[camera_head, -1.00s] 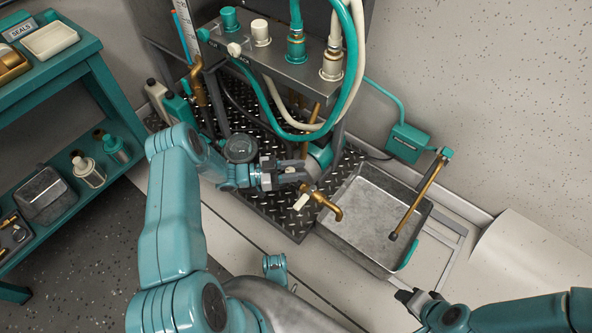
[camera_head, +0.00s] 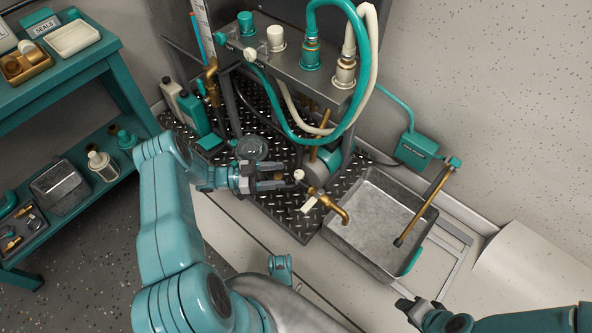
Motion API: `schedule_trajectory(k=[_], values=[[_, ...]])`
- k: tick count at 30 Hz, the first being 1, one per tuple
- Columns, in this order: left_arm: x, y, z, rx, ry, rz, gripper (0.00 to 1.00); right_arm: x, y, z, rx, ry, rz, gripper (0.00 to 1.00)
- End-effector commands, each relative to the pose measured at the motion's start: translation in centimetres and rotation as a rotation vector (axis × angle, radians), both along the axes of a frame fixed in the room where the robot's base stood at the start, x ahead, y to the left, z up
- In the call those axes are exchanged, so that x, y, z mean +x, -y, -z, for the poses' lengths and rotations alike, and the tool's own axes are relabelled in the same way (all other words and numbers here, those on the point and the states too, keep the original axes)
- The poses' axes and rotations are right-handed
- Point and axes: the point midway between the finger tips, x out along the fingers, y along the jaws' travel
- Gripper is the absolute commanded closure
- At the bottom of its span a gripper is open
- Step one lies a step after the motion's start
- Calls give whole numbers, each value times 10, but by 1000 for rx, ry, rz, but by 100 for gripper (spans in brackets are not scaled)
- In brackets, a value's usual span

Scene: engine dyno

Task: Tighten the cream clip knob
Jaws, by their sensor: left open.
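A small round cream knob (camera_head: 299,174) shows low on the rig, just right of my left fingertips; I take it for the clip knob. My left gripper (camera_head: 285,180) is open, its fingers pointing right toward this knob, with a small gap and nothing visible held. Whether the knob lies level with the fingers in depth is hard to tell. A brass tap (camera_head: 333,206) with a cream lever (camera_head: 310,204) is just beyond it to the lower right. My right gripper (camera_head: 411,309) is at the lower right, away from the rig; its jaw opening is unclear.
A metal panel (camera_head: 290,75) above carries teal and cream knobs and looping teal (camera_head: 266,99) and cream hoses. A grey drip tray (camera_head: 425,228) lies right of the tap, with a brass-and-teal arm (camera_head: 425,205) over it. A teal shelf (camera_head: 125,88) stands left.

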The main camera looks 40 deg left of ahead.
Motion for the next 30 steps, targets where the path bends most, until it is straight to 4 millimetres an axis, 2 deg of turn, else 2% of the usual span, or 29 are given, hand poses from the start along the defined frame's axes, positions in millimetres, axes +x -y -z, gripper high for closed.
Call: schedule_trajectory(k=[3,10,30], values=[[-20,-24,-1,2,1,-3,43,-3,-1,-5,3,-11,-1,57],[-43,-49,0,0,0,0,43,-6,-1,-7,4,-19,-2,57],[-47,-55,0,0,1,3,42,-6,-1,-8,4,-20,-2,57]])
